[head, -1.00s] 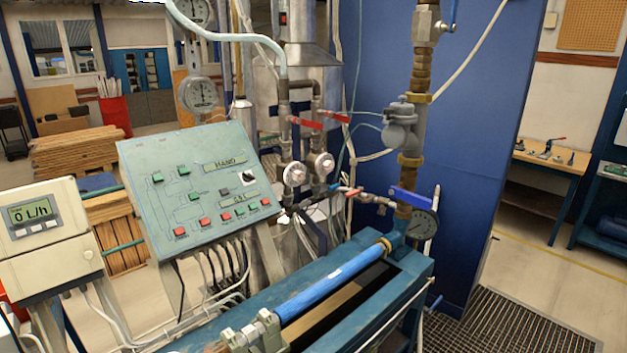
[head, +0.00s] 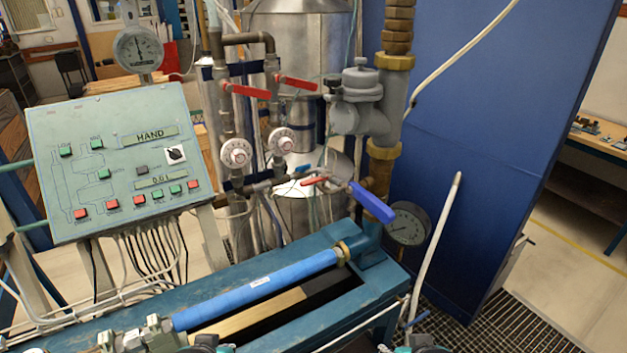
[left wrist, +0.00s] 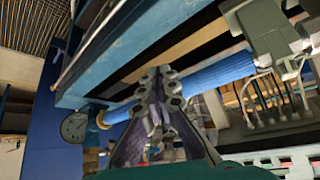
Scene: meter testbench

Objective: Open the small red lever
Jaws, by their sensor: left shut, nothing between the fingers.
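The small red lever (head: 314,181) sits on a thin horizontal pipe in the middle of the head view, just left of a larger blue lever (head: 372,202). Two longer red levers, a left one (head: 248,91) and a right one (head: 297,82), are higher up on the vertical pipes. My left gripper (left wrist: 159,76) shows in the left wrist view, its fingers together and empty. In that picture its tips overlap the blue pipe (left wrist: 215,76); I cannot tell the distance between them. I cannot make out the small red lever there.
The blue pipe (head: 255,288) lies along the teal bench frame (head: 365,283) in front of the levers. A control panel (head: 115,160) stands at the left. A pressure gauge (head: 408,224) and an upright white hose (head: 436,245) are at the right, before a blue wall (head: 480,140).

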